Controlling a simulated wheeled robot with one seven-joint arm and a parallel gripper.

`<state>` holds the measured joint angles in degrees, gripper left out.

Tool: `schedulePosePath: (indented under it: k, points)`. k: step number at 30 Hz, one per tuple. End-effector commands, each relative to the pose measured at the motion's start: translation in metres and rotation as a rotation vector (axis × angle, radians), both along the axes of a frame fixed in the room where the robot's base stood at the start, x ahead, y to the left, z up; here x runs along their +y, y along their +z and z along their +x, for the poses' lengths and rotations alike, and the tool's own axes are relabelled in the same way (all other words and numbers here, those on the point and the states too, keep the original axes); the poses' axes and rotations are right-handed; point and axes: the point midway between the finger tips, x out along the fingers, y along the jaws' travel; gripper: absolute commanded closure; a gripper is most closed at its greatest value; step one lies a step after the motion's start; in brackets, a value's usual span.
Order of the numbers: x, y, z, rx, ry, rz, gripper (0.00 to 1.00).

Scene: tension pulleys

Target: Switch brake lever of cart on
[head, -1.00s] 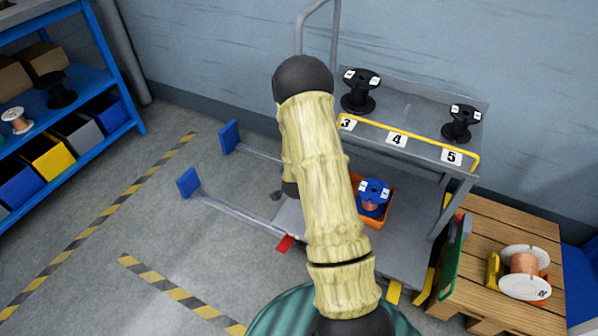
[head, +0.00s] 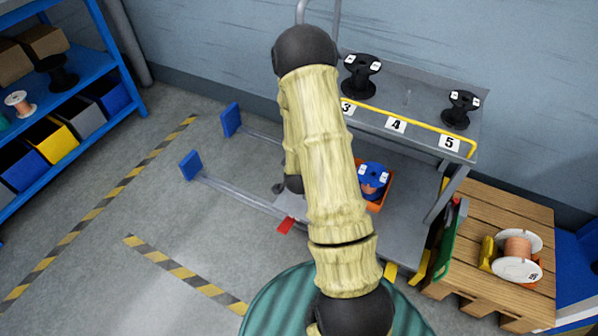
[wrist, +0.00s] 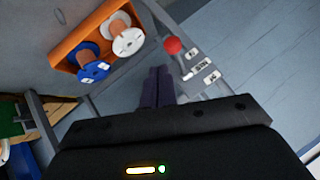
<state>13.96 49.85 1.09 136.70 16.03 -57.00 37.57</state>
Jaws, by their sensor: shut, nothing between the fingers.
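The brake lever's red round knob (wrist: 172,46) shows in the wrist view, beside several small white labels (wrist: 201,66) on the cart's grey surface. Their text is too small to read surely. My gripper (wrist: 159,72) is shut and empty, its fingertips just below and left of the knob in the picture. I cannot tell whether they touch the lever. The grey cart (head: 408,232) stands against the wall in the head view, partly hidden by my arm. My gripper and the knob are hidden there.
An orange bin (wrist: 72,37) with a blue spool (wrist: 90,64) and a white spool (wrist: 128,42) lies close left of my gripper. Black spools (head: 361,76) stand on the cart's top shelf. A wooden pallet (head: 497,205) stands right. Open floor lies left, before a blue rack (head: 128,95).

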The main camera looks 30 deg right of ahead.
Motion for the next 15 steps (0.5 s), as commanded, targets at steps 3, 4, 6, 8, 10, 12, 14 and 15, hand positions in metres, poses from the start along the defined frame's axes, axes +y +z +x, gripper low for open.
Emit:
schedulePosePath:
  k: [3,4,6,8,10,12,14,15]
  points:
    - [0.019,0.006,-0.019,0.003,0.009,0.002,1.0]
    - [0.022,0.008,-0.023,0.002,0.011,0.001,1.0]
    - [0.03,0.011,-0.032,0.003,0.014,0.0,1.0]
    - [0.034,0.012,-0.038,0.002,0.013,0.002,1.0]
    - [0.038,0.014,-0.043,0.001,0.013,0.001,1.0]
    - [0.04,0.014,-0.046,-0.001,0.013,0.0,1.0]
    - [0.041,0.014,-0.047,-0.002,0.014,0.0,1.0]
    - [0.041,0.014,-0.047,-0.001,0.013,0.0,1.0]
